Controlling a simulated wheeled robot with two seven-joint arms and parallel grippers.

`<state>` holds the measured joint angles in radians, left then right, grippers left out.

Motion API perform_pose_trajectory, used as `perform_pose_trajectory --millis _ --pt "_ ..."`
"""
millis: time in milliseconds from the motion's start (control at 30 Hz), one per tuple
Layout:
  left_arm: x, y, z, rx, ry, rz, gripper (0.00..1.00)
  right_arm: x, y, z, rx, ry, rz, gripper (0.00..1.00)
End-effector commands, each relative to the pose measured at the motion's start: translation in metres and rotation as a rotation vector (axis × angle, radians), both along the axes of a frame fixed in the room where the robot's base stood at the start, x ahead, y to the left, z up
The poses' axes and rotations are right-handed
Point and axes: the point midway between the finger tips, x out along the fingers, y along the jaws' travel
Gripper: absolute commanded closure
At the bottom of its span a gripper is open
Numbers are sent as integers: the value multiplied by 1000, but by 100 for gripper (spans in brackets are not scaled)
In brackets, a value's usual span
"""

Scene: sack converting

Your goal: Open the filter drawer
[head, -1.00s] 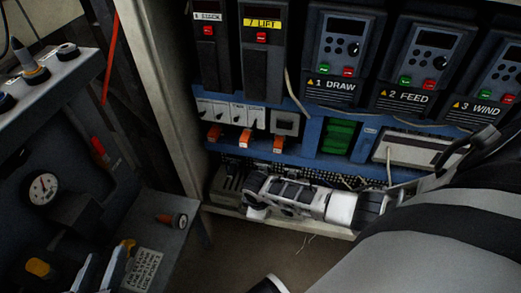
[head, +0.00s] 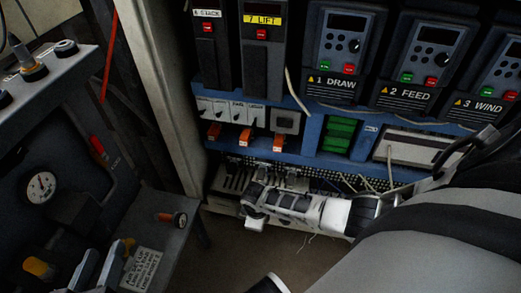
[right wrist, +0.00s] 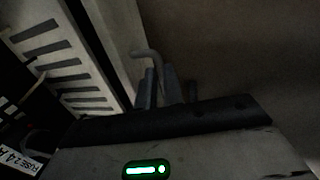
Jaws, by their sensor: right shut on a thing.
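The filter drawer (head: 230,181), a pale front with dark slots, sits low in the cabinet under the blue rail. Its slotted front also shows at the left of the right wrist view (right wrist: 62,62). My right gripper (head: 246,207) is at this front in the head view. In the right wrist view its dark fingers (right wrist: 160,85) are shut on a bent grey handle (right wrist: 148,56). In the head view my right wrist hides part of the drawer, and I cannot tell how far out it stands.
The cabinet's pale side post (head: 170,95) stands left of the drawer. Drive units (head: 340,50) and orange switches (head: 247,137) are above it. A side panel with a gauge (head: 41,187) and a labelled shelf (head: 142,268) is at the left. The floor (head: 225,245) before the drawer looks clear.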

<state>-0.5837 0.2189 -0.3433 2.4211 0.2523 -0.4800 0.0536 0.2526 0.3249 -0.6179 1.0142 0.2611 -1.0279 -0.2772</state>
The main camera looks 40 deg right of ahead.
Motion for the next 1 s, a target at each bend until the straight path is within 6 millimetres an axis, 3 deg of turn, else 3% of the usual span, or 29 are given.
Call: perform_pose_trajectory --millis 100,300,667,700,1000 --pt "-3 5 -1 87 34 1 64 -24 27 6 7 11 2 100" --pt "-3 10 -14 145 84 3 64 -46 52 2 4 8 2 100" --pt "-3 11 -19 152 93 3 64 -48 54 -1 2 5 1 100" --pt "-3 11 -19 152 93 3 64 -47 54 0 2 5 1 82" --pt "-3 11 -17 152 94 3 64 -47 54 1 3 4 1 82"
